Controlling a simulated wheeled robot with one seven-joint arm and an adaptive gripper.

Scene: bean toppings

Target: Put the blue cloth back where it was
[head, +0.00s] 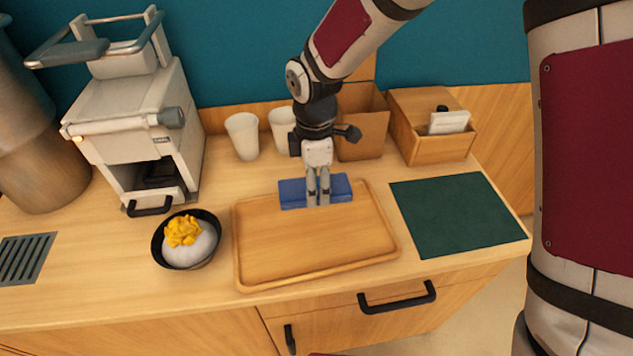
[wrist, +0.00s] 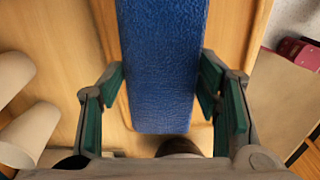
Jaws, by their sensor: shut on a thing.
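The blue cloth (head: 292,194) is a folded, oblong bundle at the back edge of the wooden tray (head: 247,271). My gripper (head: 318,200) reaches down onto it from above, with its fingers over the cloth's middle. In the wrist view the blue cloth (wrist: 160,60) runs between the two green-padded fingers, and my gripper (wrist: 162,98) is shut on it. Whether the cloth rests on the tray or hangs just above it, I cannot tell.
A black bowl (head: 160,246) with white and yellow food stands left of the tray. A dark green mat (head: 455,213) lies to the right. Two white cups (head: 242,136), a brown box (head: 365,125) and a wooden box (head: 428,145) stand behind. A machine (head: 135,130) is back left.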

